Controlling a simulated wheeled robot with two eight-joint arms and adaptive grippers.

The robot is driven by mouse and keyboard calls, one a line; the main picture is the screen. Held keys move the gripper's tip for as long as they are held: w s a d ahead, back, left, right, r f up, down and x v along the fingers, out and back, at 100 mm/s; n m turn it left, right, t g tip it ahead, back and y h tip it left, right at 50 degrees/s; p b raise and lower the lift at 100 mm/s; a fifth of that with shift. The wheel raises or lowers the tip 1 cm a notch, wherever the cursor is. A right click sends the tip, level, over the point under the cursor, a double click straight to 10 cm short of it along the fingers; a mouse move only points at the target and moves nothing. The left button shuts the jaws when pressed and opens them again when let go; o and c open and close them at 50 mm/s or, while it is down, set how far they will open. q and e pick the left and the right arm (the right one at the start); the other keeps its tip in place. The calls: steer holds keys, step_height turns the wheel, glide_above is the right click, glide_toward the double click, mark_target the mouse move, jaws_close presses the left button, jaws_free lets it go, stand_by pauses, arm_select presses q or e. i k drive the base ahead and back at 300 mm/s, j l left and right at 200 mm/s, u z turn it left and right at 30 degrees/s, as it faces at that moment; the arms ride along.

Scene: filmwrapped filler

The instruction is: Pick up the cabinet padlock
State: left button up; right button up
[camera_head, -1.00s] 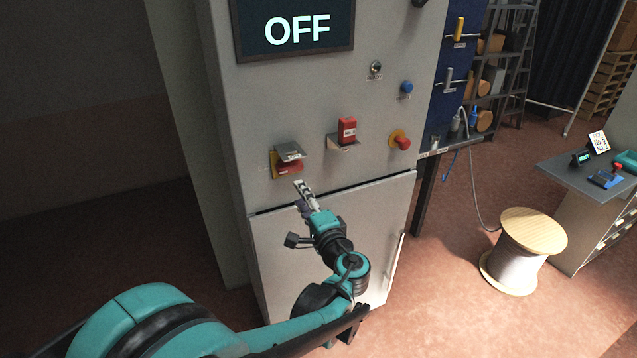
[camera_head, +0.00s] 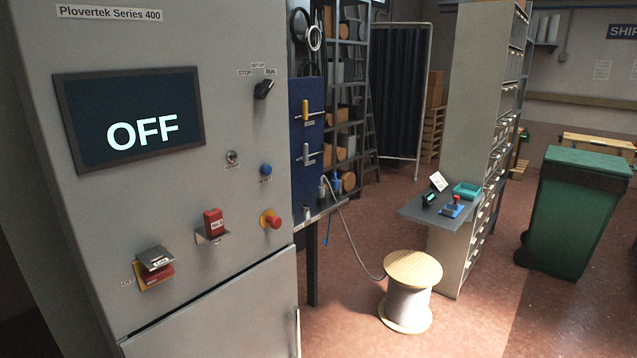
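A red block with a white label (camera_head: 213,222), which looks like the padlock, stands upright on a small grey ledge (camera_head: 211,239) on the front of the grey cabinet (camera_head: 120,205). No shackle can be made out at this size. To its lower left, a red and yellow switch (camera_head: 154,277) has a grey labelled plate (camera_head: 155,257) over its top. I cannot tell whether that plate is a cover or a separate piece. Neither of my grippers is in view.
The cabinet screen (camera_head: 130,120) reads OFF. A red knob on yellow (camera_head: 271,219) and a blue button (camera_head: 265,170) stick out nearby.

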mark_target(214, 222)
steer(key=j+u, duration=0.15)
steer(key=j, duration=1.65)
